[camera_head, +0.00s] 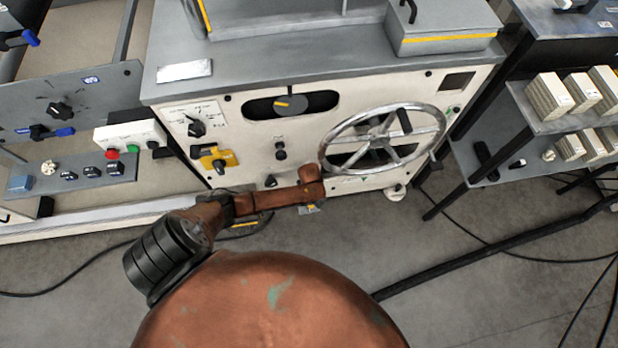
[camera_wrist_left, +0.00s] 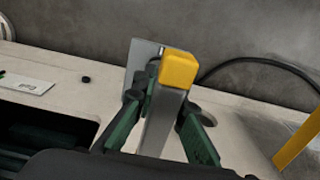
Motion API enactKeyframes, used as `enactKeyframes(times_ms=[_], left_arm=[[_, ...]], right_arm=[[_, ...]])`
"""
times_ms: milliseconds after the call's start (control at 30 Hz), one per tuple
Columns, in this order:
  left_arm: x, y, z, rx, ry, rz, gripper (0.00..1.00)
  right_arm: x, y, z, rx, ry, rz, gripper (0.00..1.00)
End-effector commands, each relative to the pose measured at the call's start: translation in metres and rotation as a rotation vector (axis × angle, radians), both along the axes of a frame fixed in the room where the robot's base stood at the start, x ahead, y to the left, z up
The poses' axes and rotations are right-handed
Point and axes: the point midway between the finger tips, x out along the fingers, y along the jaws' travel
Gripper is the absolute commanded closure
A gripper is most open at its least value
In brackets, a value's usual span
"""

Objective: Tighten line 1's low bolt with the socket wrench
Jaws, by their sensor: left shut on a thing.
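A grey plate stands just behind the yellow end, beside a pale panel surface. In the head view my copper left arm reaches to the lower front of the white machine (camera_head: 255,135), and its gripper is mostly hidden. I cannot pick out line 1's low bolt. My right gripper is not in view.
A metal handwheel (camera_head: 383,139) projects from the machine front, close right of my arm. A yellow plate with a black knob (camera_head: 216,160) is to the left. Black cables and a dark pipe (camera_head: 490,258) lie on the floor. A shelf (camera_head: 560,118) holds pale blocks at right.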

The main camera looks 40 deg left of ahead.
Motion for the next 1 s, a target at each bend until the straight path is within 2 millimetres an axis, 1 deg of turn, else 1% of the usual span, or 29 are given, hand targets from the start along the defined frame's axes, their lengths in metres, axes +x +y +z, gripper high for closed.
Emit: enactKeyframes(times_ms=[100,300,1000], left_arm=[[0.0005,0.0001,0.0002,0.000,-0.001,0.000,1.00],[0.0003,0.0000,-0.0007,-0.001,-0.001,0.001,1.00],[0.0012,0.0005,-0.0053,0.000,-0.001,0.001,1.00]], right_arm=[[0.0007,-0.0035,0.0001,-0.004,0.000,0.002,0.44],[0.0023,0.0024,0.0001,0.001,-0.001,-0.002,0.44],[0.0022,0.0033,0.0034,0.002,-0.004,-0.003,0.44]])
